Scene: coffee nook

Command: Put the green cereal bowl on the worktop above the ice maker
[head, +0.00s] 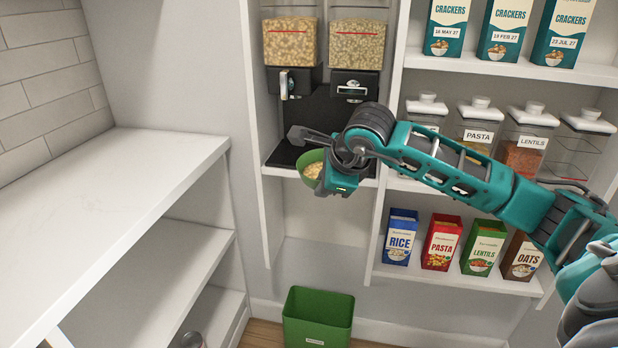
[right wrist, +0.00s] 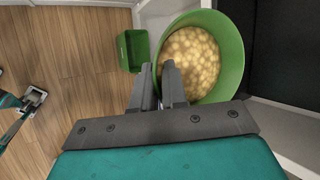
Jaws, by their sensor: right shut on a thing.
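The green cereal bowl (head: 309,156) is held in front of the left cereal dispenser's lower shelf, with pale cereal in it. In the right wrist view the bowl (right wrist: 236,50) is largely filled with round yellowish pieces. My right gripper (right wrist: 160,74) is shut on its near rim, one finger inside and one outside. In the head view my right wrist hides part of the bowl. A white worktop (head: 95,195) extends along the left with a bare top. No ice maker can be made out.
Two dispensers (head: 290,42) stand above a black backing (head: 320,110). Shelves at right hold cracker boxes (head: 505,30), jars (head: 525,145) and food boxes (head: 441,242). A green bin (head: 318,318) stands on the floor below. Open shelves (head: 150,275) lie under the worktop.

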